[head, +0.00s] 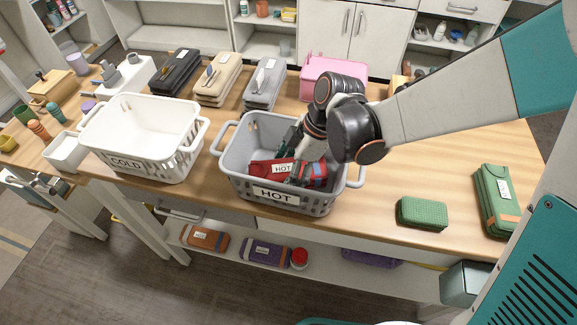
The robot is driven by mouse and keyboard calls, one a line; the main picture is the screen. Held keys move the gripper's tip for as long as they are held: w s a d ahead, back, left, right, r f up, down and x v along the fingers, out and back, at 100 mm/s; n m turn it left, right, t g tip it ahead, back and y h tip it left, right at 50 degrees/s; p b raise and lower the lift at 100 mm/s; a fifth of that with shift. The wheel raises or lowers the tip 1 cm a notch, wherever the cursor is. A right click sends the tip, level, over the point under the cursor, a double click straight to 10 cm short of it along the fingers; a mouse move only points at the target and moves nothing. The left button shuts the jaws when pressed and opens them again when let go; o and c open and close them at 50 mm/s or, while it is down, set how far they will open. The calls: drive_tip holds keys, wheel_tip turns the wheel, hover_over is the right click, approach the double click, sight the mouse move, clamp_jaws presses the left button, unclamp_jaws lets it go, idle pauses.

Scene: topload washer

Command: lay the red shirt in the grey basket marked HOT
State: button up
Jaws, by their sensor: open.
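The grey basket (236,163) with a HOT label stands on the wooden table, near the middle of the head view. A red folded cloth (263,168), with its own HOT tag and some blue at its right end, lies inside the basket near the front wall. It looks like the red shirt. My gripper (296,178) reaches down into the basket at the cloth, with its jaws open. The fingertips are partly hidden by the basket and the cloth, and I cannot tell if they touch it.
A white basket (190,151) marked COLD stands to the left. Several folded bundles and a pink bin (318,64) line the back. A green bundle (422,212) lies at the right. The table right of the grey basket has bare room. A shelf with bundles runs below.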

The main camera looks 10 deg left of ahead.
drive_tip(key=p+v, duration=0.8)
drive_tip(key=v, duration=0.4)
drive_tip(key=shift+s+a+r, duration=0.1)
drive_tip(key=shift+s, duration=0.05)
